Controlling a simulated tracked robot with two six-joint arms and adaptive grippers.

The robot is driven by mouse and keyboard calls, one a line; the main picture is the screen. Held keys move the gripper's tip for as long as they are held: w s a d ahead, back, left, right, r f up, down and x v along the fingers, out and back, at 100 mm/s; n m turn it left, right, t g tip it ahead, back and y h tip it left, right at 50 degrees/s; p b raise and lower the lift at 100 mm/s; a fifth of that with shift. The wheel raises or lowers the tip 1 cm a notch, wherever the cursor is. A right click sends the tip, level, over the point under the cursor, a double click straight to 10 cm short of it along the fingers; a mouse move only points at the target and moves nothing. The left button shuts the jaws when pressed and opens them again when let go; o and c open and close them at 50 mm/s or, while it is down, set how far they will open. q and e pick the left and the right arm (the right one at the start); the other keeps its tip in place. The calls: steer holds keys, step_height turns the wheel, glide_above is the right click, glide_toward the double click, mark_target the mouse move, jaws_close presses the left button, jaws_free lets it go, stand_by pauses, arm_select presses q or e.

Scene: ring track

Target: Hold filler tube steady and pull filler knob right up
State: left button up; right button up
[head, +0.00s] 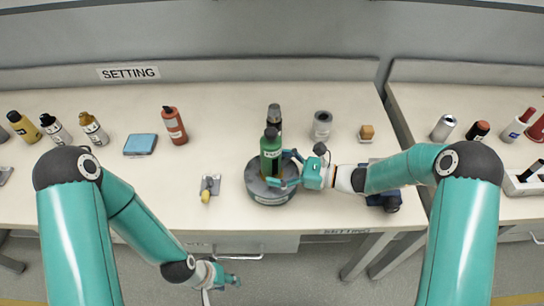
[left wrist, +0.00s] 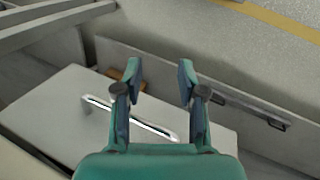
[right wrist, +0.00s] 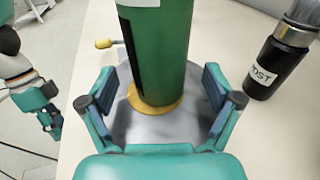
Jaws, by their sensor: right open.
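A green bottle (head: 270,158) stands upright on a round dark grey base (head: 271,195); in the right wrist view the bottle (right wrist: 160,55) rises from a yellow ring. My right gripper (head: 291,168) is open at the bottle's right side. In the right wrist view its fingers (right wrist: 158,98) flank the bottle low down, with gaps visible. My left gripper (head: 233,281) is low in front of the table; its fingers (left wrist: 160,85) are apart and empty over a drawer front. I cannot identify a filler tube or filler knob for certain. A dark ball (head: 320,149) shows beside my right gripper.
A black bottle (right wrist: 275,62) stands behind the green one. A yellow-tipped lever (head: 206,195) on a grey plate lies left of the base.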

steer(key=shift+a, duration=0.3)
